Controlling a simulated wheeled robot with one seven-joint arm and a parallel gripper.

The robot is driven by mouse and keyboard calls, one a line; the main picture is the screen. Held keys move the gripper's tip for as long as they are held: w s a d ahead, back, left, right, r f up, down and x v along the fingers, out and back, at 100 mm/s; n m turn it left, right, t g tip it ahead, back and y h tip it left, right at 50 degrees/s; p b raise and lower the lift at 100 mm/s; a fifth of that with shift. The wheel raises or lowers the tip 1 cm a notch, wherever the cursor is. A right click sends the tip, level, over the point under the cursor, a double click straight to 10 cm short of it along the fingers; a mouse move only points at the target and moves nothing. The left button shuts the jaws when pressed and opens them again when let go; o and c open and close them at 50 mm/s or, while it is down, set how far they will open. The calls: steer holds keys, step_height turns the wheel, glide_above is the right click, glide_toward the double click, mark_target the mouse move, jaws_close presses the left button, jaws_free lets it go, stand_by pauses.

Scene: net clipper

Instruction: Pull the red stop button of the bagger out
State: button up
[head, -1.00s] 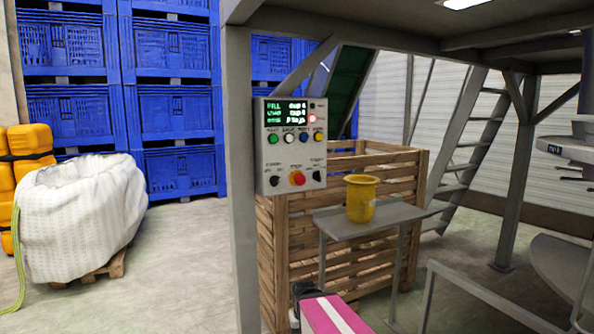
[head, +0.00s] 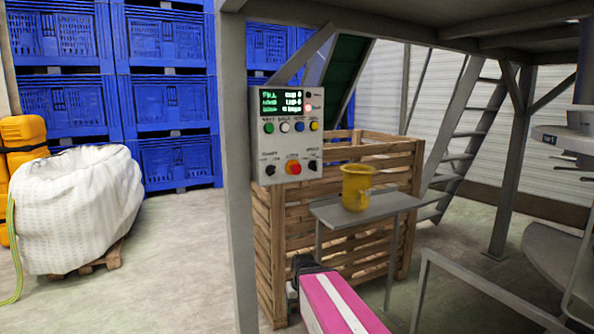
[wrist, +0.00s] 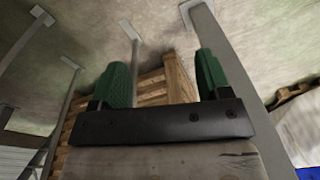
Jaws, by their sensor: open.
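The red stop button (head: 293,167) is at the bottom middle of the grey control box (head: 259,150), with a yellow-orange ring around it. The box is fixed by a grey post, and nothing touches the button. My gripper (wrist: 162,72) is open and empty in the wrist view, its two green fingers wide apart above floor and wooden slats. In the head view only a dark part of my wrist shows at the end of my pink arm, below the box. The button is not visible in the wrist view.
A yellow mug (head: 355,188) stands on a small grey shelf (head: 335,215) right of the box. A slatted wooden crate (head: 275,240) is behind. The grey post (head: 236,200) stands left of the box. A railing (head: 480,292) is at lower right.

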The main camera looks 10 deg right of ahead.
steer(key=w+d+r+t+y, duration=0.1)
steer(key=w+r, duration=0.3)
steer(key=r, duration=0.3)
steer(key=w+d+r+t, duration=0.1)
steer(key=w+r, duration=0.3)
steer(key=r, duration=0.2)
steer(key=n+t+y, duration=0.2)
steer(key=t+y, duration=0.1)
steer(key=t, duration=0.2)
glide_toward(299, 166)
steer(key=x, duration=1.1)
steer(key=shift+w+a+f, duration=0.1)
steer(key=shift+a, duration=0.05)
